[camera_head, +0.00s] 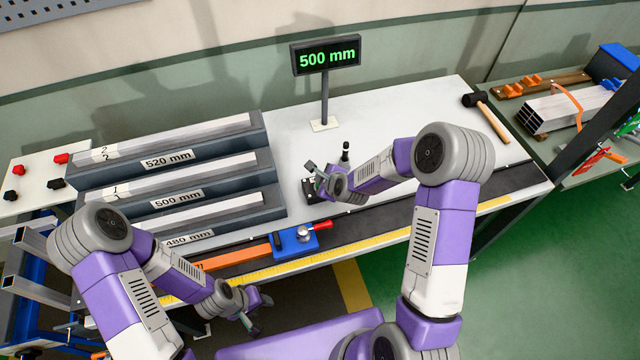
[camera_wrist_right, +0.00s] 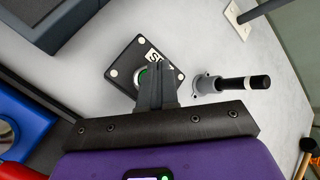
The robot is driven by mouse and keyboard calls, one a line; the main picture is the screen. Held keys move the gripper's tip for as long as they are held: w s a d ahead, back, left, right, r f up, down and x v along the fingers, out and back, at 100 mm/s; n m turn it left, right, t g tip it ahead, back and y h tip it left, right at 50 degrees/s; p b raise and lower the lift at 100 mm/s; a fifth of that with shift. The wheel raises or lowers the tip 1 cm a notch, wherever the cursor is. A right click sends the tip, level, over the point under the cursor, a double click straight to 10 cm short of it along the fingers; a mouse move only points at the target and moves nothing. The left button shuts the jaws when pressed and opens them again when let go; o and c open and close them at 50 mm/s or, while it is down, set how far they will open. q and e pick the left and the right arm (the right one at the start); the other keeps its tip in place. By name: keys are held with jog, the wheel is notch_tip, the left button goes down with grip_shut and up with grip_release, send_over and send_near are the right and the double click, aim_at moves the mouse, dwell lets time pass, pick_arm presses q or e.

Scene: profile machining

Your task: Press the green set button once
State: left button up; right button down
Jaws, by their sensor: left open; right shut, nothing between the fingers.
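The green set button (camera_wrist_right: 142,80) sits on a black square plate (camera_wrist_right: 122,62) with a white "SET" label, seen in the right wrist view. The fingers partly cover it. My right gripper (camera_wrist_right: 157,68) is shut and empty, with its fingertips over the plate beside the visible green edge; I cannot tell whether they touch. In the head view the right gripper (camera_head: 316,172) hides most of the plate and the button. My left gripper (camera_head: 262,312) is open and empty, low in front of the table's front edge.
A black-capped post (camera_head: 345,150) stands close beside the plate. The display (camera_head: 326,55) reads 500 mm. Stepped profile racks (camera_head: 278,203) stand to the left, a blue clamp block (camera_head: 294,241) with a red handle at the front. A mallet (camera_head: 488,115) lies at the right.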

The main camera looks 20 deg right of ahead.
jog(key=shift+r, duration=0.15)
notch_tip(320, 180, up, 6)
jog(key=p, duration=0.3)
dwell(0.8)
